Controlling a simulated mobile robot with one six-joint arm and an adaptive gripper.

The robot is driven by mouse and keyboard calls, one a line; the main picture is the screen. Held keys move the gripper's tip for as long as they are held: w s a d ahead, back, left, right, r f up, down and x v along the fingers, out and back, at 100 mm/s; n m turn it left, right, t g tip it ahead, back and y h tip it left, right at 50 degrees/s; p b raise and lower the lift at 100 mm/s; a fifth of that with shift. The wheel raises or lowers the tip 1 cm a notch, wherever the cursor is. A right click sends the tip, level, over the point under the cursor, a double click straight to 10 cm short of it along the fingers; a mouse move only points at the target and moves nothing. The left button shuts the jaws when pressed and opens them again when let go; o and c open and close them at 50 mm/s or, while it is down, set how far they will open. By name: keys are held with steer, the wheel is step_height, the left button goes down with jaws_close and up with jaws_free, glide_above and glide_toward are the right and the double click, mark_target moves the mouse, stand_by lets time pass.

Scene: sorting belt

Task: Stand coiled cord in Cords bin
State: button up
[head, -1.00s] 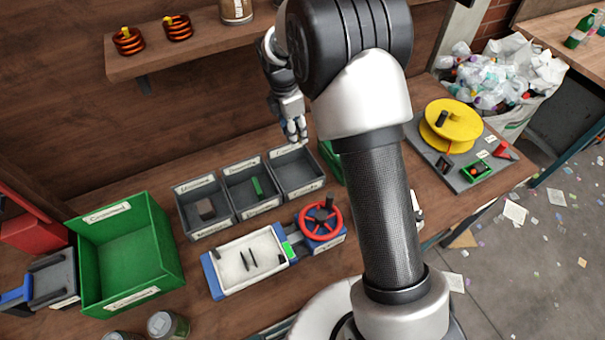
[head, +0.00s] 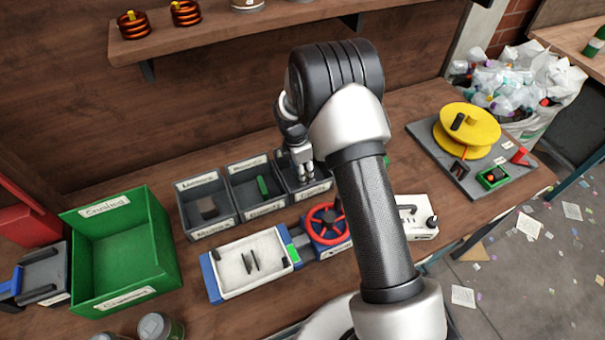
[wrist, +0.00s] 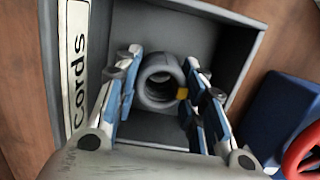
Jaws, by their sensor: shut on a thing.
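The coiled cord (wrist: 158,61) is a grey roll with a small yellow tie, seen in the wrist view with its round opening facing the camera. My gripper (wrist: 163,82) is shut on it, one blue-and-grey finger at each side. The Cords bin (wrist: 236,40) is a grey open box with a white "Cords" label (wrist: 76,65) along one wall. The cord is within the bin's outline in that view; whether it touches the floor I cannot tell. In the head view my gripper (head: 303,175) is low at the bin (head: 318,191), and the cord is hidden.
Two more grey bins (head: 206,232) stand to the left, holding a brown piece and a green piece. A red handwheel (head: 326,211) and white tray (head: 222,265) are in front. A green crate (head: 165,262) is at left. A shelf (head: 225,38) runs above.

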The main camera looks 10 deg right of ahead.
steer(key=shift+f, duration=0.35)
steer(key=shift+f, duration=0.2)
steer(key=o, duration=1)
steer(key=shift+o, duration=0.2)
